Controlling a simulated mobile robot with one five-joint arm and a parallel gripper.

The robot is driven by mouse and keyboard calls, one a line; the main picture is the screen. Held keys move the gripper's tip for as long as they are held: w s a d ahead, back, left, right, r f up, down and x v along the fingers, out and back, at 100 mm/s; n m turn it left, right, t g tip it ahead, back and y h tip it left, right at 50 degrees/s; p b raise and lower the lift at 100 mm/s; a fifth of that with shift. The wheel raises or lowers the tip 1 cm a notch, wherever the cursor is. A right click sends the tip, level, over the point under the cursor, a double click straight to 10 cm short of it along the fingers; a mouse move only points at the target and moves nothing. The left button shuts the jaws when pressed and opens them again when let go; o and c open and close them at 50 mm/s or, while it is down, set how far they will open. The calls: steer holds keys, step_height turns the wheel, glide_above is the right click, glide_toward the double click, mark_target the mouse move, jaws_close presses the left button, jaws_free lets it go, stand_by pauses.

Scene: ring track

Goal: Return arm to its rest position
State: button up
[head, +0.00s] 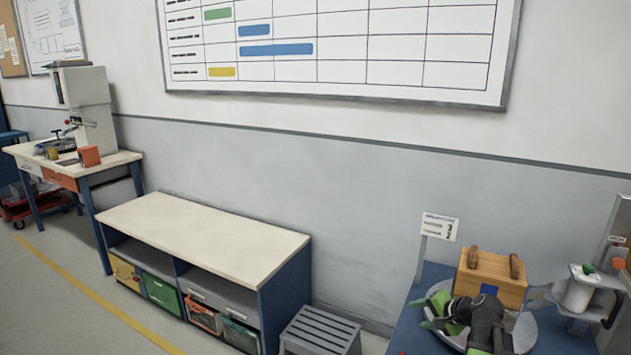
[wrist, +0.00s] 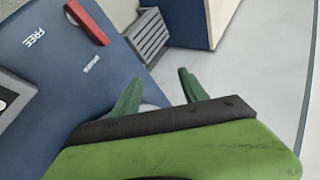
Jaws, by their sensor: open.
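My gripper (head: 432,312), green and black, shows at the lower right in the head view, over or beside a round grey plate (head: 527,330) on a blue table (head: 432,273). In the wrist view my gripper (wrist: 158,92) has its two green fingers spread apart with nothing between them. My arm's black and green links fold near the plate and hide part of it. I cannot tell whether the arm touches the plate.
A wooden box (head: 490,277) with handles stands behind my arm, and a white container (head: 580,290) at its right. A grey step stool (head: 322,330) and a low bench (head: 205,235) with bins stand to the left. A red bar (wrist: 86,20) lies on the blue surface marked FREE.

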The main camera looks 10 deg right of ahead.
steer(key=s+a+f+n+g+h, duration=0.1)
steer(key=s+a+f+n+g, duration=0.25)
steer(key=a, duration=0.45)
steer(key=s+a+f+n+g+h, duration=0.1)
steer(key=s+a+f+n+g, duration=0.2)
steer(key=a, duration=0.6)
steer(key=s+a+f+n+g+h, duration=0.1)
steer(key=s+a+f+n+g, duration=0.1)
steer(key=s+a+n, duration=0.45)
step_height(320, 180, up, 16)
steer(key=w+a+m+p, duration=0.1)
steer(key=w+p, duration=0.1)
steer(key=p, duration=1.3)
steer(key=shift+w+a, duration=0.25)
steer(key=shift+a, duration=0.05)
steer(key=shift+f+g, duration=0.15)
steer(key=shift+g, duration=0.1)
